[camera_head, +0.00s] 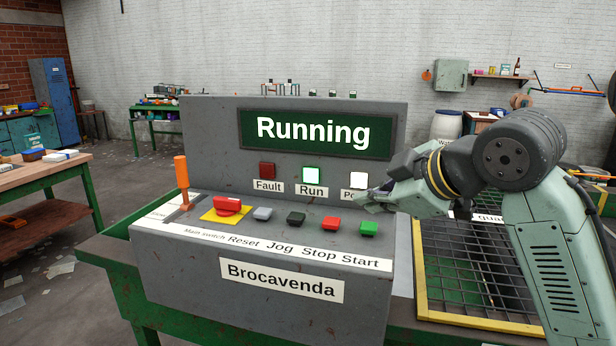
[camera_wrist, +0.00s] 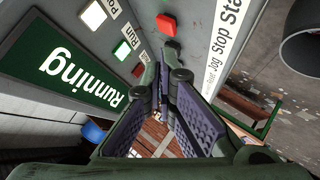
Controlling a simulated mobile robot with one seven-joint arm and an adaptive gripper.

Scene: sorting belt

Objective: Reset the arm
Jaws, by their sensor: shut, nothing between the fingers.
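My arm reaches in from the right in the head view, and my gripper (camera_head: 362,199) is over the right part of the grey control panel (camera_head: 165,262). The gripper is shut and empty, just above and left of the green Start button (camera_head: 369,228). In the wrist view my gripper's fingers (camera_wrist: 162,75) come together in the middle. The panel's screen (camera_head: 316,133) reads "Running" on green. The Run lamp (camera_head: 311,175) and the power lamp (camera_head: 359,180) are lit white-green and white. The Fault lamp (camera_head: 267,170) is dull red.
The panel carries an orange lever (camera_head: 181,172), a red main switch (camera_head: 228,206), and grey Reset (camera_head: 263,214), dark Jog (camera_head: 296,218) and red Stop (camera_head: 331,223) buttons. A yellow-framed mesh guard (camera_head: 475,322) stands right of the panel, under my arm. A wooden bench (camera_head: 40,176) stands left.

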